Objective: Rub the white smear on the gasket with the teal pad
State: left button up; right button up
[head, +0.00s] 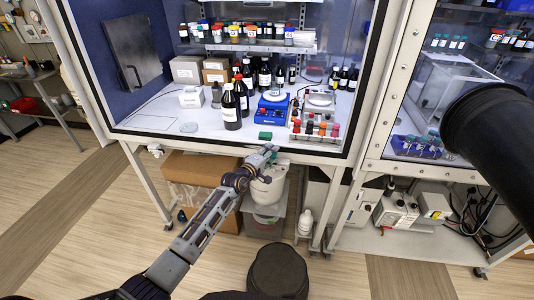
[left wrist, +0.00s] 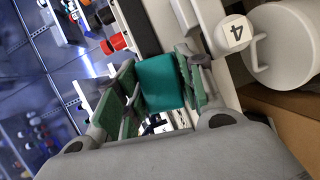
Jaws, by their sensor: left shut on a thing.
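The teal pad (left wrist: 160,84) is between the two fingers of my left gripper (head: 268,150), which is shut on it. In the head view the pad shows as a small green block (head: 265,135) at the tip of the gripper, in front of the cabinet's lower front edge. In the left wrist view a dark strip (left wrist: 136,24), which may be the gasket, runs beside a pale frame bar (left wrist: 178,20) just beyond the pad. I cannot make out the white smear, nor tell whether the pad touches the strip. My right gripper is not in view.
Inside the cabinet are brown bottles (head: 231,106), a blue device (head: 272,108) and a rack of colour-capped vials (head: 314,129). A white container (head: 268,186) is below the front edge, close to my left arm. A cardboard box (head: 200,168) is under the cabinet.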

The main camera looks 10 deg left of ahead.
pick_arm(q)
jog(key=shift+d+p, duration=0.3)
jog(key=shift+d, duration=0.65)
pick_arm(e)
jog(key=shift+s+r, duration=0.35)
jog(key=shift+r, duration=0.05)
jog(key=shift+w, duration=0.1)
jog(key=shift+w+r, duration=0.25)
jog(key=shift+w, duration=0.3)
pick_arm(q)
jog(key=shift+a, duration=0.1)
jog(key=shift+w+a+b, duration=0.15)
jog(key=shift+a+b, duration=0.15)
jog(key=shift+a, duration=1.4)
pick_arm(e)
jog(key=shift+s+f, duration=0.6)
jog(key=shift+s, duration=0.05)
pick_arm(q)
jog(key=shift+r, duration=0.1)
